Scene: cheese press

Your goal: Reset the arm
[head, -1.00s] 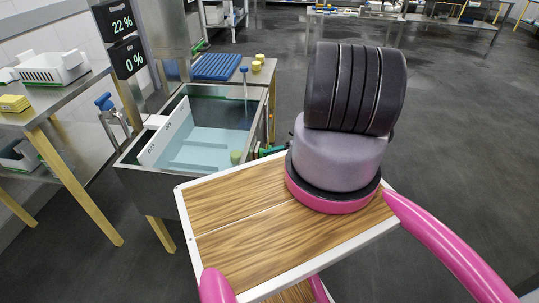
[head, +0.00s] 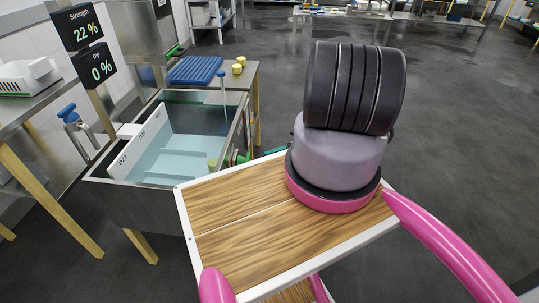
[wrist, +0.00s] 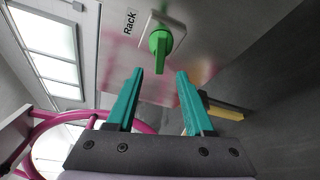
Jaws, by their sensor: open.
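My gripper (wrist: 160,76) shows in the wrist view with its two teal fingers spread and nothing between them. A green knob (wrist: 160,46) on a metal panel lies just beyond the fingertips, beside a "Rack" label (wrist: 130,21). In the head view, my arm is folded above the wooden tray on my body, and its dark and grey links hide most of the gripper. Only a bit of teal (head: 276,150) shows left of the arm.
A metal basin (head: 130,200) with pale liquid (head: 185,150) stands ahead on the left, close to my tray's edge. A side table with a blue rack (head: 195,70) and yellow pieces (head: 238,66) is behind it. Open dark floor (head: 450,110) lies to the right.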

